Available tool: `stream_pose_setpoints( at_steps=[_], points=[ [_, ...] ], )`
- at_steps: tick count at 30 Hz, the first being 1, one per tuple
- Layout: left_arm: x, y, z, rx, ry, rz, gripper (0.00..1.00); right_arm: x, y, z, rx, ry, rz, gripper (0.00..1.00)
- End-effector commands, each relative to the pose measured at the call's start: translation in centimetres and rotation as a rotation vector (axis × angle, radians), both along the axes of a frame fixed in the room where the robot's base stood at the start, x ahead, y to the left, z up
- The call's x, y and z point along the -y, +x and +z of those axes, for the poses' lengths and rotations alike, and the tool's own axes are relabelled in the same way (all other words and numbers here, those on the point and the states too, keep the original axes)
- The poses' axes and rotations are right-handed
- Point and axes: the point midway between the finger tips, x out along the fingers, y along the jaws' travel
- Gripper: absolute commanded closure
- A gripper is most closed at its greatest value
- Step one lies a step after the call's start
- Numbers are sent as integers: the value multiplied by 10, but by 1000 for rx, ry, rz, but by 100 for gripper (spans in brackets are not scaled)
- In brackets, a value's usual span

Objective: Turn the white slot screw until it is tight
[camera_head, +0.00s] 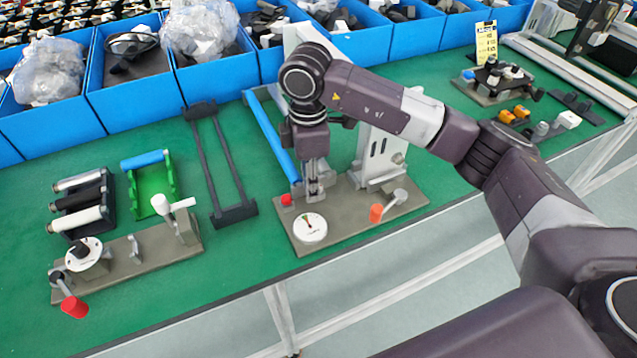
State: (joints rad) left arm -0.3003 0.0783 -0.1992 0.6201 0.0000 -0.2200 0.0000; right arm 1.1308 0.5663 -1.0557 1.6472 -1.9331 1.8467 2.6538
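A round white disc (310,230) with small dark and red marks on its top lies flat at the front left of a grey plate (345,228); a slot is too small to make out. A second white disc (84,252) with a dark top part sits on another grey plate (133,262) at the left. My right gripper (314,196) points down just behind the first disc, apart from it in the picture. Its fingers look close together, with nothing clearly held; their opening is too small to judge. My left gripper is not in view.
A blue bar (272,135) and a black frame (222,165) lie to the left. Blue bins (130,95) line the back of the green table.

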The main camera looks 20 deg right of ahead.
Motion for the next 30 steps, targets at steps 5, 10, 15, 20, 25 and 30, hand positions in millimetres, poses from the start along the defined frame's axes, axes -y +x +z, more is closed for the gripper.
stream_pose_setpoints(
  at_steps=[5,10,15,20,25,30],
  points=[
    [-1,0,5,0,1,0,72,0,-1,6,-2,-1,1,72],
    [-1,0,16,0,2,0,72,0,0,20,-1,0,1,72],
    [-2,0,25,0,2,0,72,0,-1,34,-1,-1,2,72],
    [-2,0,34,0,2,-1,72,0,-1,47,-1,0,2,72],
    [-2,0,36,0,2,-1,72,-1,-1,50,-2,0,2,72],
    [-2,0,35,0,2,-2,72,-1,-1,50,-2,0,2,72]
  ],
)
